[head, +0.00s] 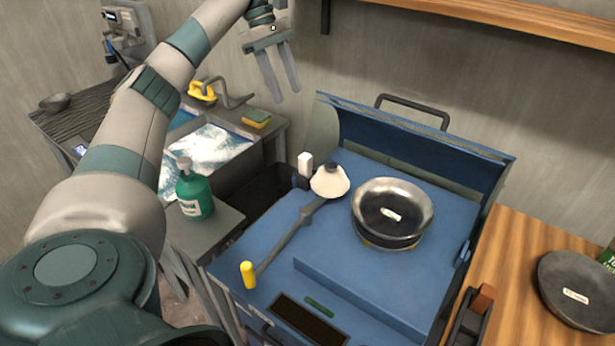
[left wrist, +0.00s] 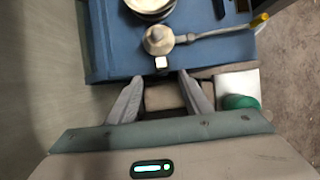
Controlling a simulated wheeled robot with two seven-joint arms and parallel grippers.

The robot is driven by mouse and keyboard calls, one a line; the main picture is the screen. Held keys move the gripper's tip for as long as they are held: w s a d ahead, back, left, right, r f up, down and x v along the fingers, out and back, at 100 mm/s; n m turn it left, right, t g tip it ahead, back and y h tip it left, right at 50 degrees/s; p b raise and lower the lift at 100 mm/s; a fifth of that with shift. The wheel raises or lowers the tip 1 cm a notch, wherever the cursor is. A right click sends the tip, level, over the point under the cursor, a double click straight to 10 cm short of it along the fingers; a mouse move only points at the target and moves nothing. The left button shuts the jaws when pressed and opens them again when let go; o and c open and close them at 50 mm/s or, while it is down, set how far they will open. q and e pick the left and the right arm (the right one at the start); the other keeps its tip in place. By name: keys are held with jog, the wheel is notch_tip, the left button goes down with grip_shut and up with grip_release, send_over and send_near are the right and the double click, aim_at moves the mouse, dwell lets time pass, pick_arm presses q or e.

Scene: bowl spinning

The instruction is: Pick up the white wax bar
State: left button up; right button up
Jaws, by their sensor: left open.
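The white wax bar (head: 305,163) is a small pale block standing upright at the left rear edge of the blue machine, just left of a white cone-shaped head. In the left wrist view the wax bar (left wrist: 161,64) shows just beyond the fingertips, roughly centred between them. My left gripper (head: 284,95) is open and empty, raised above and behind the wax bar with its fingers pointing down. Its two fingers also show in the left wrist view (left wrist: 161,78), spread apart. My right gripper is not in view.
A metal bowl (head: 407,192) sits on the blue machine (head: 300,270), right of the cone-headed arm (head: 331,182) with a yellow handle. A green bottle (head: 196,196) stands on the grey side table. A dark round plate (head: 578,284) lies on the wooden table at right.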

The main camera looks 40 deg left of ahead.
pick_arm(q)
notch_tip(320, 180, down, 3)
jog(key=shift+s+a+f+b, duration=0.1)
jog(key=shift+s+f+b, duration=0.1)
jog(key=shift+b, duration=1)
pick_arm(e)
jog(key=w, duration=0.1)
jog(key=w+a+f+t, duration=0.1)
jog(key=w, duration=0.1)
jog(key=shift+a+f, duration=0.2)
